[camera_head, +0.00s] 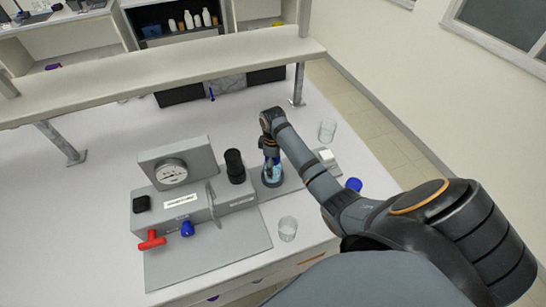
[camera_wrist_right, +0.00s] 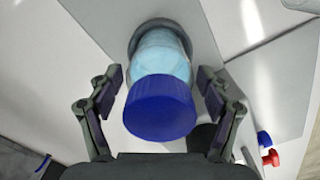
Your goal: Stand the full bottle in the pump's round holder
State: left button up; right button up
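The bottle has a blue cap (camera_wrist_right: 160,108) and light blue contents (camera_wrist_right: 163,58). It stands in the pump's round holder, whose dark ring (camera_wrist_right: 187,40) shows around its base in the right wrist view. In the head view the bottle (camera_head: 271,173) is partly hidden by my right gripper (camera_head: 270,153), which is above it. In the right wrist view the fingers of my right gripper (camera_wrist_right: 162,80) are open on both sides of the bottle, with gaps visible. The grey pump rig (camera_head: 200,208) with a round gauge (camera_head: 171,172) is to the left. My left gripper is not in view.
A clear glass (camera_head: 287,229) stands near the front edge and another (camera_head: 327,130) at the right. A blue cap (camera_head: 354,184) lies near the right edge. The rig has a black cylinder (camera_head: 235,165), a red handle (camera_head: 151,240) and a blue knob (camera_head: 187,228). A shelf (camera_head: 160,80) spans the back.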

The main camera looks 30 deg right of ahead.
jog(key=shift+o, duration=0.5)
jog(key=shift+f, duration=0.1)
notch_tip(320, 180, up, 8)
jog(key=shift+f, duration=0.2)
dwell(0.4)
